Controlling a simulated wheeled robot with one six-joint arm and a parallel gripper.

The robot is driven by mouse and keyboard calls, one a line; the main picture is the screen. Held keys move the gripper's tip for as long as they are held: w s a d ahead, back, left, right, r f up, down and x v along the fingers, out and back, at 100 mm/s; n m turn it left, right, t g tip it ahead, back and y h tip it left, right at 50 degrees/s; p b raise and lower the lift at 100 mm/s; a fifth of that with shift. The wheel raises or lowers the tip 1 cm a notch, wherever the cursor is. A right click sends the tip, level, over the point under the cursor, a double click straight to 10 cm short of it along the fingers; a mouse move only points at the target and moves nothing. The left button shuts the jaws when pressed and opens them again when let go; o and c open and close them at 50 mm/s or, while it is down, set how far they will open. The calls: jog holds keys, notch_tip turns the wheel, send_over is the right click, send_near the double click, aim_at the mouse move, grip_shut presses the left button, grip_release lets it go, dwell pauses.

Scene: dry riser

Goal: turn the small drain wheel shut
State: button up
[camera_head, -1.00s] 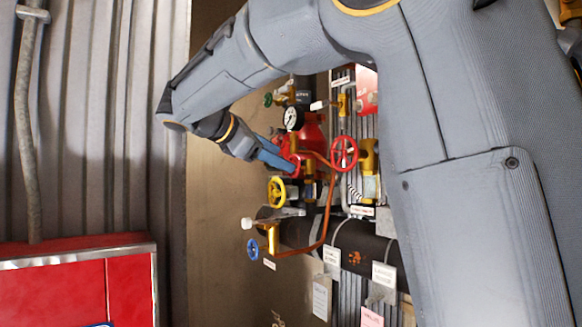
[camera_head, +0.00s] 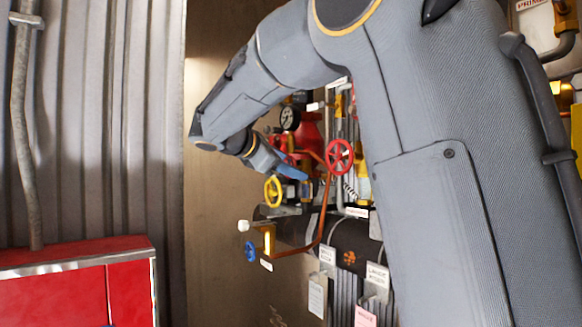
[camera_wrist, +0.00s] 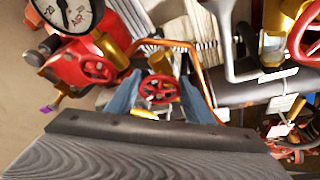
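In the wrist view a small red wheel (camera_wrist: 159,89) shows between the two blue fingers of my gripper (camera_wrist: 160,84). The gripper is open, with one finger on each side of the wheel; I cannot tell whether they touch it. In the head view my gripper (camera_head: 296,171) is beside the pipework, above and right of the yellow wheel (camera_head: 273,190). The small red wheel cannot be made out there. I cannot read a tag that names the drain wheel.
A larger red wheel (camera_head: 339,157) stands right of my gripper. A copper pipe (camera_head: 328,208) runs close by. A blue wheel (camera_head: 250,252) is lower down. A red cabinet (camera_head: 55,297) stands at lower left.

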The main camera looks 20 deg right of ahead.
jog(key=c, duration=0.3)
jog(key=shift+c, duration=0.2)
jog(key=shift+f+b, duration=0.15)
jog(key=shift+b, duration=0.8)
jog(key=m+b, duration=0.1)
jog(key=b, duration=0.2)
jog(key=m+t+b, duration=0.1)
jog(key=b, duration=0.2)
jog(key=shift+f+m+t, duration=0.2)
jog(key=shift+m+t, duration=0.1)
jog(key=m+t+b, duration=0.1)
jog(key=m+b, duration=0.1)
jog(key=b, duration=0.4)
jog(key=m+h+b, duration=0.1)
jog(key=b, duration=0.5)
jog(key=shift+f+m+t, duration=0.1)
jog(key=shift+m+t, duration=0.3)
jog(key=m+b, duration=0.1)
jog(key=b, duration=0.3)
jog(key=shift+h, duration=0.4)
jog(key=shift+r+m+t+b, duration=0.2)
jog(key=shift+m+t+b, duration=0.3)
jog(key=shift+b, duration=0.4)
jog(key=shift+s, duration=0.1)
jog(key=o, duration=0.8)
jog(key=shift+c, duration=0.2)
